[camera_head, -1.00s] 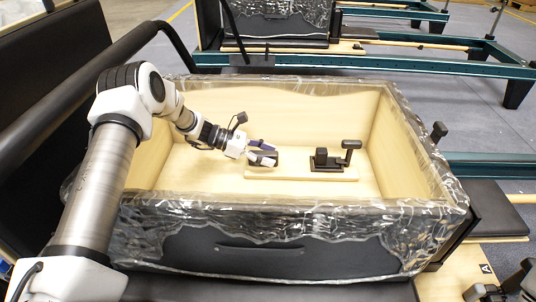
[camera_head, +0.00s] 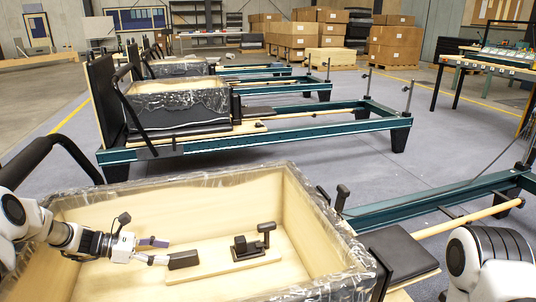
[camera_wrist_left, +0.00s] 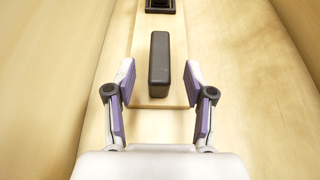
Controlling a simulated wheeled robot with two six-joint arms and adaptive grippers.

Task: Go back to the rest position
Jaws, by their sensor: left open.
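My left gripper (camera_head: 153,250) is inside the wooden box (camera_head: 293,220), which has plastic film over its rim. Its purple-padded fingers are open and empty, and in the left wrist view the gap (camera_wrist_left: 157,90) between them is wide. A black block (camera_head: 183,260) stands on the left end of a pale wooden board (camera_head: 215,268). In the left wrist view the block (camera_wrist_left: 160,58) is just ahead of the fingers, roughly in line with the gap. My right arm shows at the lower right, but its gripper is out of frame.
A black fitting with a knob (camera_head: 240,247) is on the board's right part. The box walls surround my left gripper. A dark padded seat (camera_head: 398,250) is right of the box. Other reformers (camera_head: 300,122) stand behind, with grey floor (camera_head: 335,165) between.

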